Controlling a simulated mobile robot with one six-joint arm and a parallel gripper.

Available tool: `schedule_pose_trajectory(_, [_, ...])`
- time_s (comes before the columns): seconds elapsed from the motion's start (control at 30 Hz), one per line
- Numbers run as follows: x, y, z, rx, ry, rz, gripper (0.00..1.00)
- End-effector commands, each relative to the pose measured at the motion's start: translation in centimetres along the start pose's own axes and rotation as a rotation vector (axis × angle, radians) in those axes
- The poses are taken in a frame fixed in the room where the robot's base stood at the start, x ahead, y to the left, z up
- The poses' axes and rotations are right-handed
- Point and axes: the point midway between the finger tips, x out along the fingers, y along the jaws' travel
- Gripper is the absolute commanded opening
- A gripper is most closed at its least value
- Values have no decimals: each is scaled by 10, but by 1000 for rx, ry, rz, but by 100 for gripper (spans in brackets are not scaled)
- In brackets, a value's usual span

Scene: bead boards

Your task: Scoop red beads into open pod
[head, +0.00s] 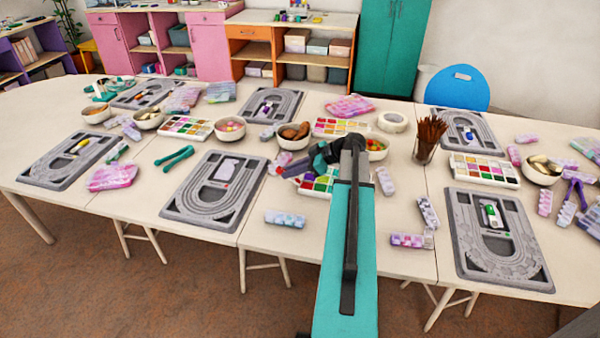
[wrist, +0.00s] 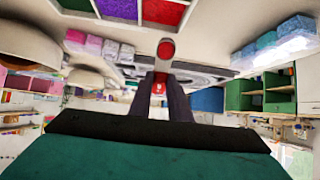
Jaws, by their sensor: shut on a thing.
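My gripper (head: 286,168) is over the middle of the table, pointing left, between a bead tray and a grey bead board. In the wrist view, its dark fingers (wrist: 161,92) are shut on a small scoop (wrist: 166,58). The scoop's round bowl shows red inside; I cannot make out single beads. The bead tray (head: 318,194), with red, green and purple compartments, is partly hidden under my arm. Its compartments also show at the top of the wrist view (wrist: 160,12). Several pods lie around: a pale blue one (head: 285,219) and a purple-pink one (head: 408,240). I cannot tell which pod is open.
A grey bead board (head: 180,207) lies left of my gripper, and another (head: 470,262) lies to the right. Bowls stand close behind, one with brown things (head: 293,143). A cup of brown sticks (head: 428,146) stands behind right. Bare table shows around the pale blue pod.

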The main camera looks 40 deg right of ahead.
Motion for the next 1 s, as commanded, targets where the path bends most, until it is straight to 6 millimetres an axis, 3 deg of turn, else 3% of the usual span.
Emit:
schedule_pose_trajectory(0.47, [79, -70, -82, -62, -7, -87, 0])
schedule_pose_trajectory(1.0, [165, -196, -177, -147, -9, -207, 0])
